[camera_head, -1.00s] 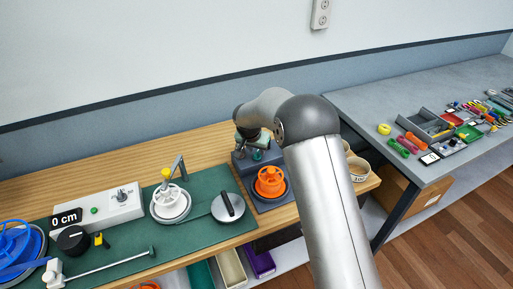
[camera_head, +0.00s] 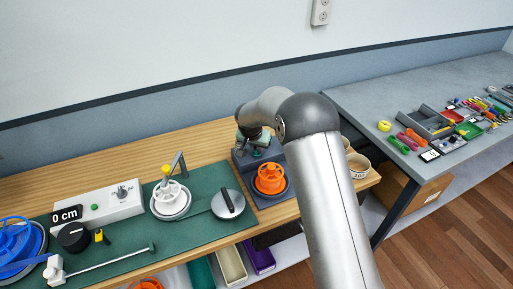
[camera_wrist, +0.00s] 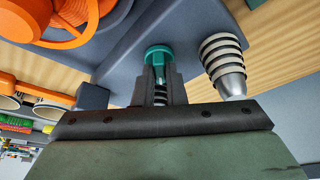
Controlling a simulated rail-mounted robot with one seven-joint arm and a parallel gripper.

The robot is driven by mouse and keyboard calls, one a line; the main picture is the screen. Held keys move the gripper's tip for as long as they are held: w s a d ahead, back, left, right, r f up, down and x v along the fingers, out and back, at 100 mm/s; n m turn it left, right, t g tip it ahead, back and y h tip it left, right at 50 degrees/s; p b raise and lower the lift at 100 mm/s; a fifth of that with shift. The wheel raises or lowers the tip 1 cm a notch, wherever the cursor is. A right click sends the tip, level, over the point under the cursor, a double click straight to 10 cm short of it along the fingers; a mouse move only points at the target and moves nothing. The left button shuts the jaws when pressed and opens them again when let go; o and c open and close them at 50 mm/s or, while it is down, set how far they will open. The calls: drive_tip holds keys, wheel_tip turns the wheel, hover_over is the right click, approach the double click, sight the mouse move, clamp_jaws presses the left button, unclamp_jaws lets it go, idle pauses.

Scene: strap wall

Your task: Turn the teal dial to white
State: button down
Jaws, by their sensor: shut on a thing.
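The teal dial (camera_wrist: 158,54) shows in the wrist view as a small round teal knob on a dark blue-grey housing. My gripper (camera_wrist: 160,76) is shut on it, with a dark finger on each side and the teal top showing beyond the tips. In the head view my gripper (camera_head: 251,141) is over the blue-grey unit (camera_head: 243,163), partly behind my arm. The teal dial (camera_head: 257,154) is a small spot there below the gripper. No white mark or pointer for the dial can be made out.
An orange spoked reel (camera_head: 270,179) stands close in front of the dial. A ribbed grey cone (camera_wrist: 223,65) is just right of my fingers in the wrist view. A silver disc with a black handle (camera_head: 228,204) lies to the left. Cups (camera_head: 358,166) stand right of my arm.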

drive_tip(key=n+y+b, duration=0.1)
drive_tip(key=n+b, duration=0.1)
drive_tip(key=shift+d+f+n, duration=0.1)
drive_tip(key=shift+f+n, duration=0.05)
drive_tip(key=shift+n, duration=0.15)
drive_tip(key=n+y+b, duration=0.1)
drive_tip(key=n+y, duration=0.1)
drive_tip(key=n, duration=0.3)
drive_tip(key=shift+d+b, duration=0.15)
drive_tip(key=shift+b, duration=0.2)
drive_tip(key=n, duration=0.2)
drive_tip(key=n+g+y, duration=0.1)
drive_tip(key=n, duration=0.2)
drive_tip(key=shift+w+d+y, duration=0.1)
drive_tip(key=shift+w+y, duration=0.05)
drive_tip(key=shift+y, duration=0.15)
drive_tip(key=n+g, duration=0.1)
drive_tip(key=n, duration=0.1)
drive_tip(key=n+y, duration=0.1)
drive_tip(key=n, duration=0.1)
drive_tip(key=shift+w+n+g+b, duration=0.1)
drive_tip(key=shift+n+g+b, duration=0.2)
drive_tip(key=shift+n+g, duration=0.1)
drive_tip(key=c, duration=1.5)
unclamp_jaws()
drive_tip(key=shift+r, duration=0.2)
drive_tip(key=b+v, duration=0.2)
drive_tip(key=v, duration=1.5)
drive_tip(key=shift+r, duration=0.2)
